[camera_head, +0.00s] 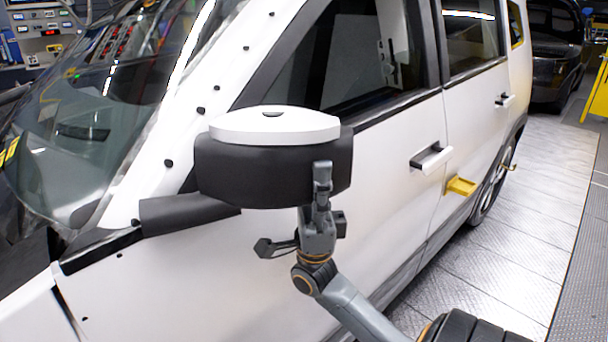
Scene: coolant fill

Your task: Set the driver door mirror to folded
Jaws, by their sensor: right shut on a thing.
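The driver door mirror (225,177) has a black housing with a white cap on top. It stands out from the white car's front door (383,200) on a dark arm at its lower left. My right gripper (322,178) is at the front face of the housing, near its right end, with a finger upright against it. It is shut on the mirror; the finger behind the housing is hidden. My left gripper is not in view.
The front door handle (432,158) is right of the mirror. A yellow bracket (461,186) sticks out low on the car's side. The metal floor (515,240) at right is clear. A dark vehicle (556,50) stands at the back right.

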